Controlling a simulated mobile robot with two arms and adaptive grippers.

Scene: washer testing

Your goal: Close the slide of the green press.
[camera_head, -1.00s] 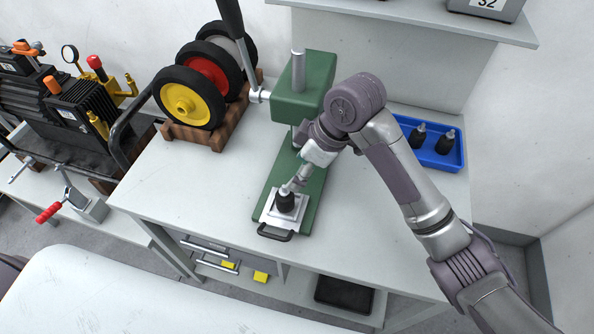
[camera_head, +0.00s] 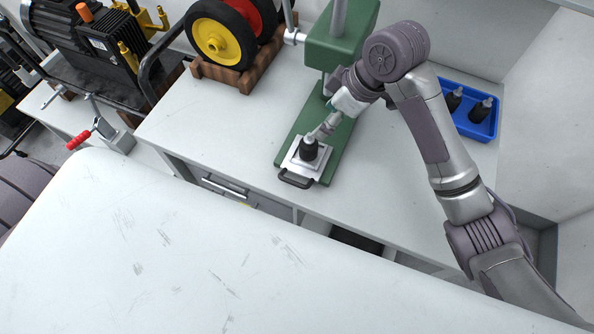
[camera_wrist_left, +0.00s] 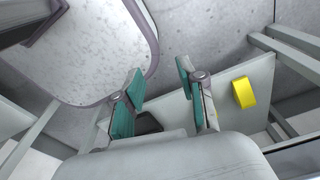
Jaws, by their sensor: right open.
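The green press (camera_head: 342,42) stands on the light worktop. Its slide (camera_head: 294,164), a light metal plate with a dark front handle (camera_head: 295,181), is pulled out at the near end of the green base. A black part (camera_head: 308,150) with a light top stands upright on the plate. My right gripper (camera_head: 318,136) is open at the top of the black part; whether it touches is unclear. My left gripper (camera_wrist_left: 160,100) is open and empty in the left wrist view, away from the press. It does not show in the head view.
Wheels in a wooden rack (camera_head: 222,78) stand left of the press. A blue tray (camera_head: 468,130) with black parts lies to the right. A red-handled clamp (camera_head: 112,136) is at the left. A yellow block (camera_wrist_left: 244,92) shows in the left wrist view. The worktop beside the base is clear.

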